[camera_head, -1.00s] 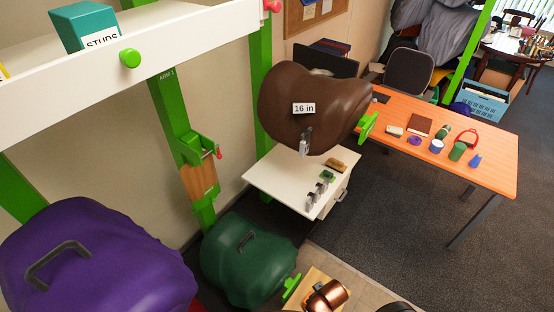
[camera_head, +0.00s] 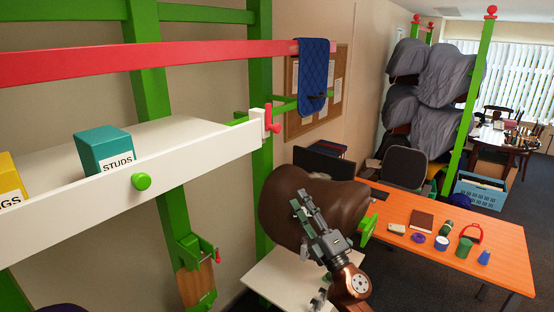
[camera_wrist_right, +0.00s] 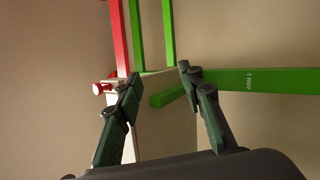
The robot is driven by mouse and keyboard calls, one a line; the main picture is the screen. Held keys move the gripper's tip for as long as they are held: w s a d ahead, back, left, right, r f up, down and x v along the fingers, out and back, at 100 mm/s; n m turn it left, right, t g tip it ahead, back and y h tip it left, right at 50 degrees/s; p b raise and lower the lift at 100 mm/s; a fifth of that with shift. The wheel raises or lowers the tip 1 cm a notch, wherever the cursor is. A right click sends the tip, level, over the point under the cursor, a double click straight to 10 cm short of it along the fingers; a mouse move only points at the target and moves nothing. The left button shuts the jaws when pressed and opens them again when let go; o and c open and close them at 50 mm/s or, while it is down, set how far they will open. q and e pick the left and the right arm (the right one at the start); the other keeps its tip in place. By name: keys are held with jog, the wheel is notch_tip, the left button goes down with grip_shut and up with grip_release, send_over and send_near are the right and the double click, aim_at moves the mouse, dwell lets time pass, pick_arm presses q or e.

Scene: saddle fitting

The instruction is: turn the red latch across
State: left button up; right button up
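A red latch (camera_head: 271,122) is on the white end of the shelf (camera_head: 214,163), beside a green post. In the right wrist view a red latch (camera_wrist_right: 102,88) shows left of the fingers, at the edge of a pale panel. Another red latch (camera_head: 217,256) is on the lower green bracket. My right gripper (camera_head: 303,196) is below and to the right of the shelf latch, in front of the brown saddle, pointing up. In the wrist view my right gripper (camera_wrist_right: 160,73) has its fingers apart with nothing held. My left gripper is out of view.
A red rail (camera_head: 150,61) runs above the shelf, with a blue pad (camera_head: 313,75) hanging over it. A teal STUDS box (camera_head: 104,150) and a green knob (camera_head: 141,181) are on the shelf. The brown saddle (camera_head: 345,205) stands behind my arm. An orange table (camera_head: 500,252) is at right.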

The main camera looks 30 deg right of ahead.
jog(key=a+r+n+g+y, duration=0.3)
jog(key=a+r+n+y, duration=0.25)
jog(key=r+n, duration=0.35)
jog(key=a+r+n+g+y, duration=0.35)
jog(key=r+n+y, duration=0.3)
jog(key=n, duration=0.35)
jog(key=n+g+h, duration=0.1)
jog(key=n+h, duration=0.2)
jog(key=h, duration=0.3)
send_near(279, 127)
jog(key=x, duration=0.3)
jog(key=p+x, duration=0.3)
jog(key=x, duration=0.4)
jog(key=shift+w+a, duration=0.1)
jog(key=shift+w, duration=0.2)
jog(key=shift+c, duration=0.2)
grip_shut()
